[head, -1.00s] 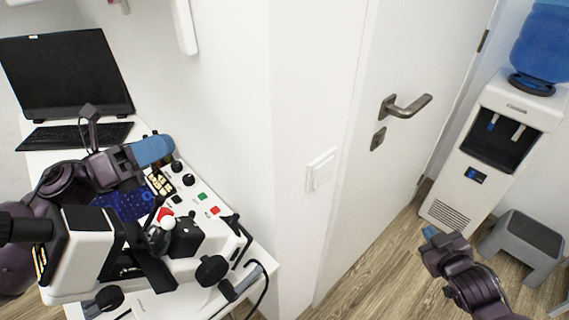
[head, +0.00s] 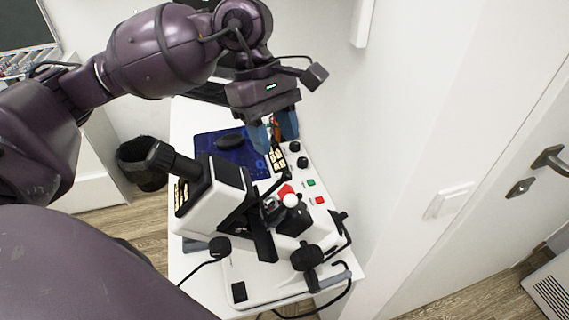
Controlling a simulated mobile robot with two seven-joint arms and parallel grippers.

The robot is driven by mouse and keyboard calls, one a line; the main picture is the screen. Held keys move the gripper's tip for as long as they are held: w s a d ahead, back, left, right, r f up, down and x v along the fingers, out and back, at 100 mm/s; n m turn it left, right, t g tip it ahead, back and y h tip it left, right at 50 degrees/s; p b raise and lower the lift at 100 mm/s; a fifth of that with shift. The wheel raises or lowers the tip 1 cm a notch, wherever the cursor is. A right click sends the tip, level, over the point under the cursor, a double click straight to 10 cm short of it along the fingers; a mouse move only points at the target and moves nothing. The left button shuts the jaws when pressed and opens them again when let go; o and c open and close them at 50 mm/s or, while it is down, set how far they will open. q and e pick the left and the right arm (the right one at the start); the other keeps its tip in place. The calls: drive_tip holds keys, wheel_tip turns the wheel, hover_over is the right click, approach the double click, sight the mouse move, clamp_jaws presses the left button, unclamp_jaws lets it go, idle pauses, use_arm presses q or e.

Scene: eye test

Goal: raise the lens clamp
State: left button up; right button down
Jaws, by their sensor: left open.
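A white and black lens meter (head: 225,195) stands on the white table, its eyepiece pointing left. Around its middle are a white round knob (head: 290,200), a red part (head: 285,190) and small dark metal parts (head: 270,206). The lens clamp seems to be among these; I cannot tell exactly which part it is, nor whether it is up or down. My left gripper (head: 276,134) is open with blue fingertips, pointing down, behind and above the lens meter and apart from that middle section. A small orange-red patch shows between its fingers; I cannot tell what it is. My right gripper is out of view.
A black cable (head: 335,301) loops at the table's front right. A white wall and a door with a handle (head: 548,158) stand at right.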

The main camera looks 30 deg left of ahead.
sight(286, 172)
use_arm(q)
drive_tip(key=shift+x, duration=3.05)
drive_tip(key=shift+c, duration=0.3)
clamp_jaws()
